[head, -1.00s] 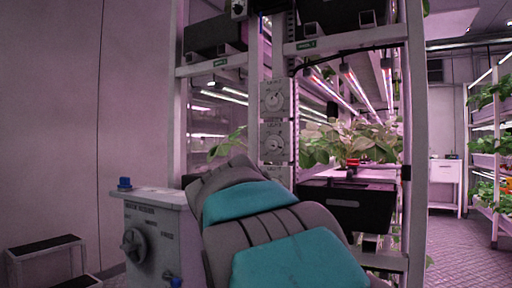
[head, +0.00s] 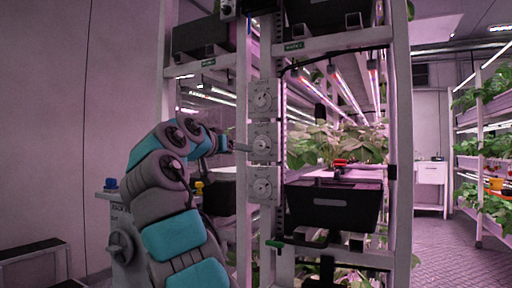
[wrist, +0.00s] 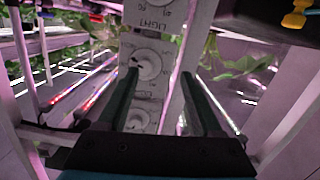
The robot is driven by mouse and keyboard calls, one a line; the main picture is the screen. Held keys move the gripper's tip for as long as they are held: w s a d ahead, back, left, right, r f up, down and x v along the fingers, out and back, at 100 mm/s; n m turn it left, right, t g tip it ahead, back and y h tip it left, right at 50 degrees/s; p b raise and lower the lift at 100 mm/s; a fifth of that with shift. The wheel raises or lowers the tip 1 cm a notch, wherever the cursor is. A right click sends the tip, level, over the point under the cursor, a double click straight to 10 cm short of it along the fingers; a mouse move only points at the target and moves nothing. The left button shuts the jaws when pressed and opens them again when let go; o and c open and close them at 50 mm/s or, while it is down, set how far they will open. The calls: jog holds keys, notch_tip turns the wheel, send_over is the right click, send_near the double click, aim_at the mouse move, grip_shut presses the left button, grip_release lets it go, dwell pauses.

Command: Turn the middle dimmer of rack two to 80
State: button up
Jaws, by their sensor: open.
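A column of three white dimmers runs up a post of the rack. The middle dimmer (head: 263,142) has a round knob, and its knob also shows in the wrist view (wrist: 148,66). The top dimmer (head: 263,97) is above it and the bottom dimmer (head: 263,187) below. My gripper (head: 243,147) is at the middle dimmer's left side in the head view. In the wrist view my gripper (wrist: 160,72) is open, its fingers spread, with the middle knob between them near the left fingertip. Contact with the knob cannot be told. The knob's setting is too small to read.
A black crate (head: 335,206) and leafy plants stand on the rack right of the dimmers. A grey cabinet (head: 121,250) with a large dial stands at the lower left. The aisle floor (head: 450,258) at the right is clear.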

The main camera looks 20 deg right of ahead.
aim_at(259, 145)
jog(key=w+d+m, duration=0.1)
jog(key=d, duration=0.1)
jog(key=d+r+m+p, duration=0.1)
jog(key=d, duration=0.1)
jog(key=w+d+m+h, duration=0.1)
jog(key=d, duration=0.2)
jog(key=shift+w+d+r+t+p, duration=0.1)
jog(key=shift+w+r+t+p, duration=0.15)
jog(key=shift+w+t+p, duration=0.1)
dwell(0.4)
jog(key=shift+s, duration=0.1)
grip_shut()
